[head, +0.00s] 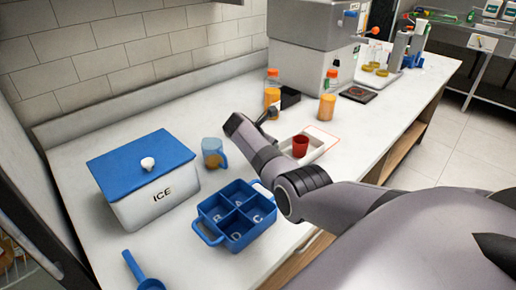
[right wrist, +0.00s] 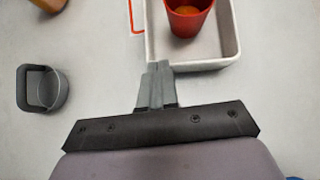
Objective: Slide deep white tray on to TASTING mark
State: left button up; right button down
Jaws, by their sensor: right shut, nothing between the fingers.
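The deep white tray (head: 316,152) stands on the counter with a red cup (head: 300,145) in it. The tray (right wrist: 233,40) and the cup (right wrist: 188,18) also show in the right wrist view. The mark, a red outline (head: 330,134), lies on the counter by the tray's far side; part of it (right wrist: 137,32) shows left of the tray in the right wrist view. Its lettering cannot be read. My right gripper (head: 268,114) is shut and empty. Its fingertips (right wrist: 160,68) are at the tray's near left corner; contact cannot be told. My left gripper is not in view.
A blue-lidded ice box (head: 150,200), a blue jug (head: 213,152) and a blue divided caddy (head: 237,236) stand to the left. Orange bottles (head: 327,105) and a black container (head: 290,97) stand behind. The counter's front edge runs close to my right arm.

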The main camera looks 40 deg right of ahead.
jog(key=b, duration=0.5)
send_over(288, 150)
jog(key=shift+a+f, duration=0.45)
jog(key=shift+f, duration=0.1)
jog(key=shift+d+r+b, duration=0.15)
jog(key=shift+d+b, duration=0.25)
jog(key=shift+d, duration=0.05)
